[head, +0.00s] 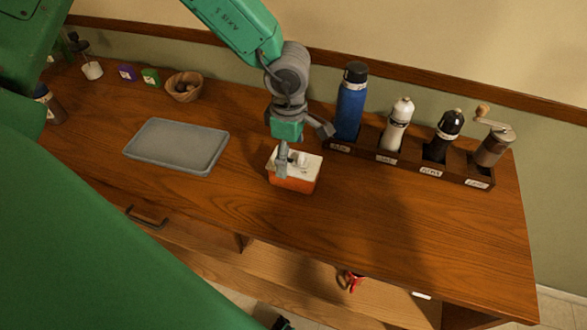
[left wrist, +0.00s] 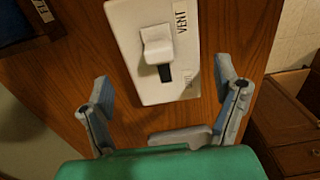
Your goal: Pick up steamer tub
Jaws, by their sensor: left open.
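The steamer tub (head: 292,180) is an orange-red box with a white lid, standing on the wooden counter near the middle of the head view. In the left wrist view its white lid (left wrist: 152,20) shows a raised tab, a dark slot and the label "VENT". My left gripper (head: 303,143) is open just above the tub's far side, its fingers spread. One finger overlaps the tub in the head view; I cannot tell whether it touches. In the left wrist view the open fingers (left wrist: 165,80) are on either side of the lid's near end. My right gripper is not seen.
A wooden rack (head: 410,165) holds a blue bottle (head: 350,104), a white mill (head: 396,125), a black mill (head: 443,135) and a grinder (head: 493,147), close right of the gripper. A grey tray (head: 177,146) and a wooden bowl (head: 184,87) are at left. The front right counter is clear.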

